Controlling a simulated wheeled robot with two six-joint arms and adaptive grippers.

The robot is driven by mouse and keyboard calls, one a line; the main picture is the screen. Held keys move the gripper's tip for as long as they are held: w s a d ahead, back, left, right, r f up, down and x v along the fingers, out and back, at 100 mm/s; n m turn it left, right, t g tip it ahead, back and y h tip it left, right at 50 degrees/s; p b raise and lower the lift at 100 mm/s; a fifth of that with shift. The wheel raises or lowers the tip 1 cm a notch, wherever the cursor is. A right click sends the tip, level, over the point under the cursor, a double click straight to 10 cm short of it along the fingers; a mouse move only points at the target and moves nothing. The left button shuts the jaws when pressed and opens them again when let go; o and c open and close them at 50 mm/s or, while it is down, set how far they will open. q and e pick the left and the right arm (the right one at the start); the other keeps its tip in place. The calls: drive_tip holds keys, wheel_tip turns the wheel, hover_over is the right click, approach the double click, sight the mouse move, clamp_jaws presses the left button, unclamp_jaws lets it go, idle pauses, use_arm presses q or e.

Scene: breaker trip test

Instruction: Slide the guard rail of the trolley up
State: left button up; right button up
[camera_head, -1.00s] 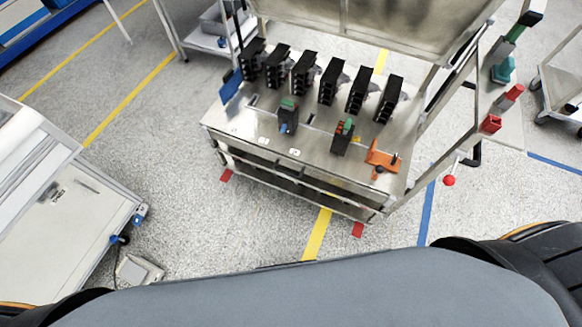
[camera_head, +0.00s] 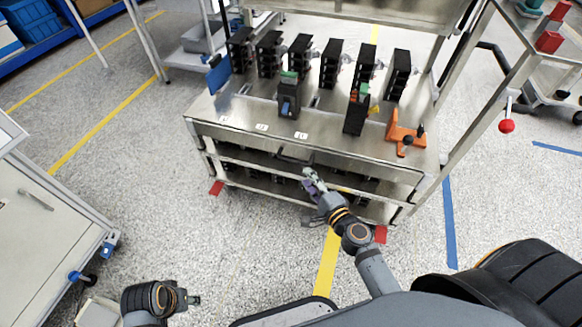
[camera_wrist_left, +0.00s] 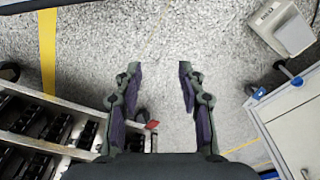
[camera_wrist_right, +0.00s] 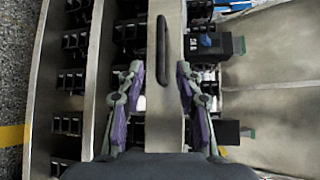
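The trolley (camera_head: 238,126) has a metal top and a grey guard rail (camera_head: 240,154) along its front, just below the top's edge. The rail also shows in the right wrist view (camera_wrist_right: 173,25) as a bright strip with a black bar handle (camera_wrist_right: 161,50). My right gripper (camera_head: 310,177) is in front of the rail, near the handle. In the right wrist view it is open, with the handle ahead between its fingertips; I cannot tell whether it touches. My left gripper (camera_head: 194,299) is low over the floor, open and empty in the left wrist view (camera_wrist_left: 160,72).
Several black breakers (camera_head: 331,63) stand on the trolley top, with an orange clamp (camera_head: 404,132) at its right. A red-knobbed lever (camera_head: 506,126) is at the right side. A cabinet (camera_head: 45,225) stands at left. The floor before the trolley is mostly clear.

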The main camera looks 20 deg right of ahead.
sight(294, 162)
drive_tip(key=x, duration=0.2)
drive_tip(key=p+x, duration=0.1)
drive_tip(key=x, duration=0.2)
drive_tip(key=shift+w+r, duration=0.15)
drive_tip(key=shift+r, duration=0.05)
drive_tip(key=x, duration=0.4)
drive_tip(key=shift+f, duration=0.2)
drive_tip(key=shift+w+a, duration=0.1)
drive_tip(key=shift+w, duration=0.35)
use_arm(q)
drive_tip(key=f, duration=0.3)
drive_tip(key=shift+w+a+f, duration=0.2)
drive_tip(key=shift+a+f, duration=0.05)
drive_tip(key=shift+a, duration=0.1)
use_arm(e)
drive_tip(key=shift+c, duration=0.5)
clamp_jaws()
